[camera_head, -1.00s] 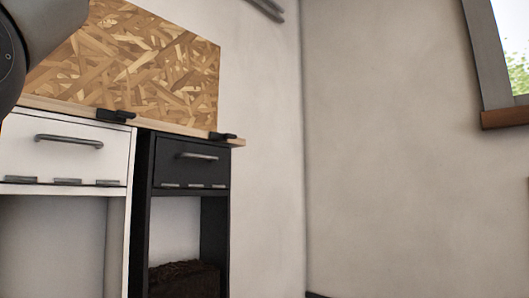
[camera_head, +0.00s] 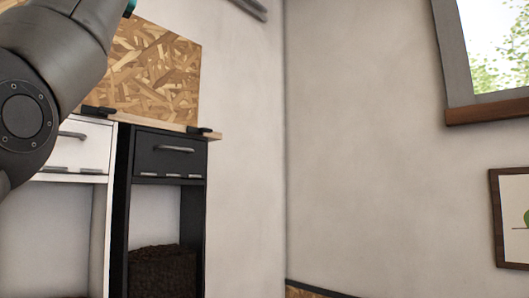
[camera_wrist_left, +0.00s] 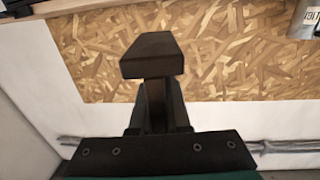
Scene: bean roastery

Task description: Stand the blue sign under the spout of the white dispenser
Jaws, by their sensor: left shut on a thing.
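My left gripper (camera_wrist_left: 152,62) shows as dark jaws in the left wrist view, over the chipboard. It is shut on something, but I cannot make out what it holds. In the head view only a part of my left arm shows at the upper left, and the gripper is out of frame. I see neither the blue sign nor a white dispenser with a spout in either view. My right gripper is not in view.
A chipboard surface (camera_head: 160,75) with black clips lies above a white drawer unit (camera_head: 86,150) and a black drawer unit (camera_head: 168,158). A grey object with lettering (camera_wrist_left: 307,20) is cut off at the wrist view's corner. A framed picture (camera_head: 513,215) hangs at right.

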